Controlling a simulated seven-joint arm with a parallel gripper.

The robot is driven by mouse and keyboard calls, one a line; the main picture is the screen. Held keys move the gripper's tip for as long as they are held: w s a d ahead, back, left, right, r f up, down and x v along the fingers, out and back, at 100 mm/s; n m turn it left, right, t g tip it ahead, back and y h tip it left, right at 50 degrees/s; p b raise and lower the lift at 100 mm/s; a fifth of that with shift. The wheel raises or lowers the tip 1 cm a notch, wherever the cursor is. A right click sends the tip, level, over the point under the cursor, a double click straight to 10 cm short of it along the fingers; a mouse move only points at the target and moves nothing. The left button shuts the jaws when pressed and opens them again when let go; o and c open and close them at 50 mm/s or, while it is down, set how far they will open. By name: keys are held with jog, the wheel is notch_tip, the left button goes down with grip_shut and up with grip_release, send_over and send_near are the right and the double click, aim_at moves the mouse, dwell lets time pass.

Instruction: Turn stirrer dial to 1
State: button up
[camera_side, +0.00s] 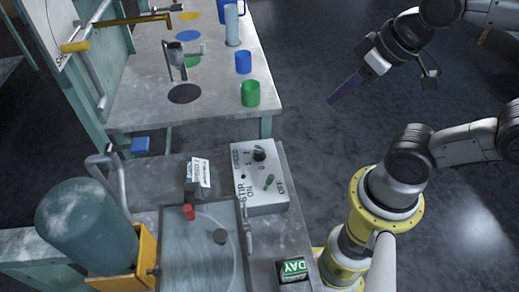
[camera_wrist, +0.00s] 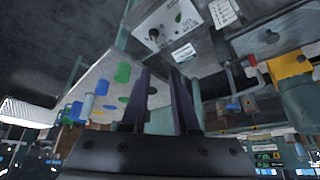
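The stirrer box (camera_side: 248,183) is a pale control box on the near bench, marked "STIR", "SPEED", "ON" and "OFF". Its black dial (camera_side: 259,154) sits near the box's far end, with small number marks around it. A green toggle switch (camera_side: 269,181) is lower on the same face. In the wrist view, the box (camera_wrist: 168,20) is at the top, with the dial (camera_wrist: 154,34) and green switch (camera_wrist: 178,17) visible. My gripper (camera_side: 332,102) is in the air to the right of the box, apart from it. In the wrist view, its two dark fingers (camera_wrist: 160,72) are apart with nothing between them.
A tray (camera_side: 200,265) with a red part and a grey tank (camera_side: 85,225) stand left of the box. A green "DAY" block (camera_side: 293,268) is in front. The far table (camera_side: 210,90) carries blue and green cups and a metal stand. Open floor lies to the right.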

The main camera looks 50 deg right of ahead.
jog(key=o, duration=0.6)
jog(key=w, duration=0.1)
jog(key=w+r+m, duration=0.1)
jog(key=w, duration=0.1)
jog(key=w+r+m, duration=0.1)
jog(key=w, duration=0.1)
jog(key=shift+w+r, duration=0.15)
jog(key=shift+w, duration=0.05)
jog(key=m+g, duration=0.4)
jog(key=g, duration=0.2)
send_over(260, 150)
notch_tip(260, 150, down, 21)
notch_tip(260, 150, down, 14)
jog(key=shift+a+r, duration=0.1)
jog(key=shift+r, duration=0.1)
jog(key=shift+c, duration=0.3)
grip_shut()
